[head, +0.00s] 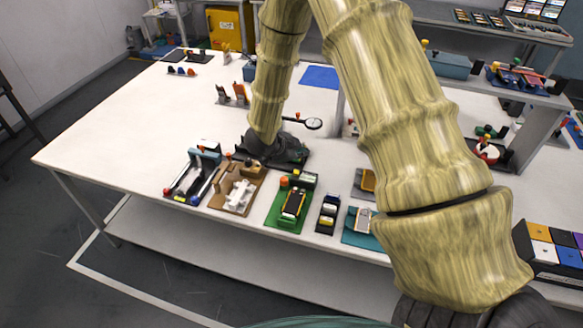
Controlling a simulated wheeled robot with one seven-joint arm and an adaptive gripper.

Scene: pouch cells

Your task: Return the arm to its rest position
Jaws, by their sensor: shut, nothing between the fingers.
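My arm, with a pale wood-like surface, rises from the lower right, bends beyond the top edge and comes down at the middle of the table. My gripper (252,150) is the dark end of it, low over the white table (130,125), behind the front row of fixtures. It is shut and empty. Its fingertips are small and blend with a dark fixture (292,153) beside it, so I cannot tell whether they touch. My arm hides part of the table's right side.
Along the front edge stand a clamp fixture (190,178), a brown tray (252,190) with a white part, a green fixture (279,217) and a black holder (328,213). A dial gauge (314,123) stands behind. A rack of coloured blocks (541,251) is at right. The table's left is clear.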

